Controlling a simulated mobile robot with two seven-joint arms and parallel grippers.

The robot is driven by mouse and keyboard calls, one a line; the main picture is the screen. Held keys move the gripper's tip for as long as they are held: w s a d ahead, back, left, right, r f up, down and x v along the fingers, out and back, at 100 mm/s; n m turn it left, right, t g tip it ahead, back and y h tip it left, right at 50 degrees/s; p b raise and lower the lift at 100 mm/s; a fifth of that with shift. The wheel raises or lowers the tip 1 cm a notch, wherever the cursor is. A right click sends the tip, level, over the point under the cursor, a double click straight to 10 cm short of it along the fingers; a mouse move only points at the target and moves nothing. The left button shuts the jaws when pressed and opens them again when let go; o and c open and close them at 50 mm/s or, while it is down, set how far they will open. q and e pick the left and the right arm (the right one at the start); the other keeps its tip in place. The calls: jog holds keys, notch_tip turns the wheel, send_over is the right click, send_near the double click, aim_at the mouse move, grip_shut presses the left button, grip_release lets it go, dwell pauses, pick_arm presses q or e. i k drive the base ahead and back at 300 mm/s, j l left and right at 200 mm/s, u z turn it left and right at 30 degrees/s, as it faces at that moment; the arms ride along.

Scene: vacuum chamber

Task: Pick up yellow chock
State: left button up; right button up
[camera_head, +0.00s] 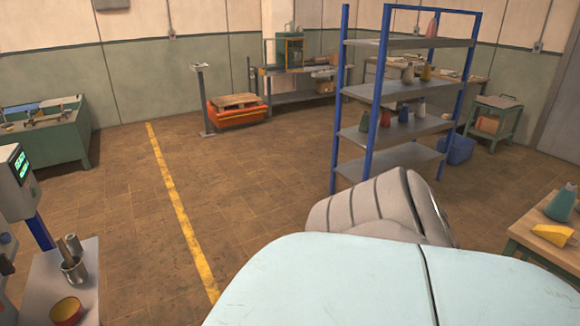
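A yellow wedge-shaped chock (553,234) lies on a wooden-topped table (528,234) at the right edge. It sits in front of a teal, bottle-like object (562,204). A smaller yellow object (426,73) stands on a shelf of the blue-framed rack, too small to tell whether it is a chock. Neither of my grippers is in view, so I cannot see their state or what they hold.
The blue-framed rack (408,124) stands right of centre with several coloured objects. A blue crate (456,149) is behind it. A grey table (85,285) with a metal cup (74,268) and orange bowl (67,311) is at lower left. The middle floor is clear.

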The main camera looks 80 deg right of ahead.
aim_at(559, 236)
jog(key=z, duration=4.2)
jog(key=i+j+u, duration=0.2)
jog(key=i, duration=0.55)
jog(key=l, duration=0.1)
